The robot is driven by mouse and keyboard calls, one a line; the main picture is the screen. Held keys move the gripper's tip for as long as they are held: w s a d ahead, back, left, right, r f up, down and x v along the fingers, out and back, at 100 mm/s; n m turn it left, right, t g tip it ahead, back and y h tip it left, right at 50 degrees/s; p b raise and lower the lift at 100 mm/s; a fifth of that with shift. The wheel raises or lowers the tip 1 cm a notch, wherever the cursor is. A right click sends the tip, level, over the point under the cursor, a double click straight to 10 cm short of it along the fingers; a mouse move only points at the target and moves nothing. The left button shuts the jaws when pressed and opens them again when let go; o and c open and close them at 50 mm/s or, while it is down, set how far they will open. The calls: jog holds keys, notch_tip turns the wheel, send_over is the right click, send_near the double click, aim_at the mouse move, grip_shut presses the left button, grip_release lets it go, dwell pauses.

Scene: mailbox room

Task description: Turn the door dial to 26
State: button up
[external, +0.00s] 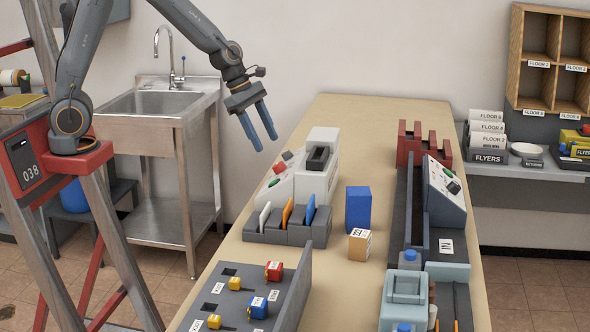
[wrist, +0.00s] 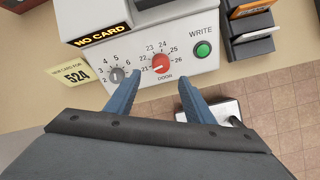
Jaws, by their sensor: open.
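A second, grey dial (wrist: 117,74) numbered up to 6 sits left of the door dial. A green WRITE button (wrist: 203,50) sits to the right. A card rack (external: 290,232) and a blue box (external: 358,209) stand near the machine. A steel sink (external: 170,98) is to the left.

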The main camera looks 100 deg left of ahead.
aim_at(277, 164)
jog(key=x, duration=0.7)
jog(key=shift+w+f, duration=0.1)
jog(key=shift+f, duration=0.2)
jog(key=c, duration=1)
